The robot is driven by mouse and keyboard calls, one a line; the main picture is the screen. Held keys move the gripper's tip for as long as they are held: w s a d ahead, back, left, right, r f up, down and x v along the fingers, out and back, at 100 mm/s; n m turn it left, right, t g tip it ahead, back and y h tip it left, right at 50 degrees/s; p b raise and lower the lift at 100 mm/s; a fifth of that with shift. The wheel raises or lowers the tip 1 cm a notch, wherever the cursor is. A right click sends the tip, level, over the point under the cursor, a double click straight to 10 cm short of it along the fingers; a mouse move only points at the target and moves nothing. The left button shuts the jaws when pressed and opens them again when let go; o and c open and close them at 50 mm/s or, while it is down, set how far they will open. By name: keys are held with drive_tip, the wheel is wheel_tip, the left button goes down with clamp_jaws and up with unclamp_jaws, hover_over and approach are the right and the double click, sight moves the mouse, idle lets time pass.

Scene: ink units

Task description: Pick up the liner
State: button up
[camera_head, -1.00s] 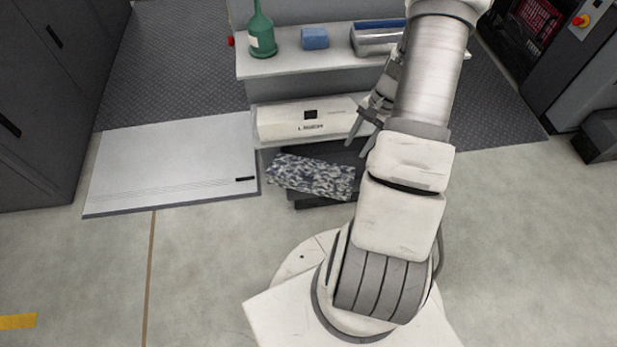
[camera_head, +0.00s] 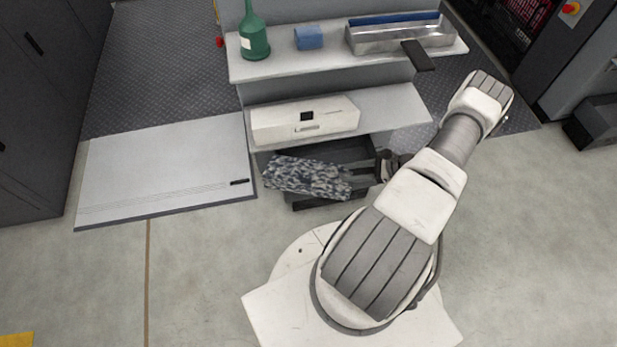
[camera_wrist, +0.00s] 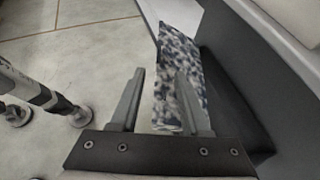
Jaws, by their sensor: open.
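The liner, which I take to be the long piece with a mottled dark and pale pattern (camera_head: 308,177), lies at the dark open drawer or bin (camera_head: 318,203) under the shelves, jutting out to the left. It also shows in the wrist view (camera_wrist: 176,62), running up from between my fingers. My gripper (camera_wrist: 160,80) is open. Its right finger overlaps the liner in the picture and its left finger is over bare floor. I cannot tell whether either finger touches it. In the head view, my gripper (camera_head: 357,176) is at the liner's right end, partly hidden by my arm.
Above stand two grey shelves (camera_head: 395,105). A white box (camera_head: 305,120) is on the lower one. A green bottle (camera_head: 254,38), a blue block (camera_head: 308,38) and a metal tray (camera_head: 400,38) are on the upper one. A pale panel (camera_head: 165,165) lies left.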

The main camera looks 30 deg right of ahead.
sight(308, 179)
drive_tip(key=b+x, duration=0.2)
drive_tip(key=x, duration=0.9)
drive_tip(key=shift+w+a+f, duration=0.15)
drive_tip(key=shift+a+f, duration=0.05)
drive_tip(key=shift+a, duration=0.1)
drive_tip(key=b+x, duration=0.1)
drive_tip(key=x, duration=0.1)
drive_tip(key=b+x, duration=0.1)
drive_tip(key=x, duration=0.1)
drive_tip(key=shift+a+f, duration=0.1)
drive_tip(key=shift+f, duration=0.25)
drive_tip(key=shift+w+a+f, duration=0.15)
drive_tip(key=shift+w+a, duration=0.1)
drive_tip(key=shift+a, duration=0.1)
drive_tip(key=shift+c, duration=0.3)
clamp_jaws()
